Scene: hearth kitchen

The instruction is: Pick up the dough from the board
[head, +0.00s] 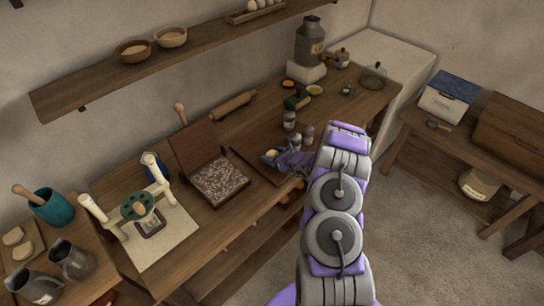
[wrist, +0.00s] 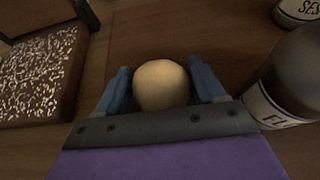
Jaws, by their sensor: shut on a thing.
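The dough (wrist: 162,84) is a pale round ball in the wrist view, between the two blue fingers of my gripper (wrist: 162,90). My gripper is shut on it, with a finger at each side. In the head view the dough (head: 271,153) shows as a small pale spot at the tip of my gripper (head: 272,157). The board (head: 247,150) is a dark brown slab under and around the gripper. The wrist view shows its brown surface (wrist: 170,35) behind the dough. I cannot tell whether the dough touches the board.
A jar with a label (wrist: 290,80) stands close to the right of my gripper; several jars (head: 289,121) stand behind the board. An open box with speckled contents (head: 220,182) is to the left. A rolling pin (head: 232,105) lies at the back. A press (head: 145,210) stands further left.

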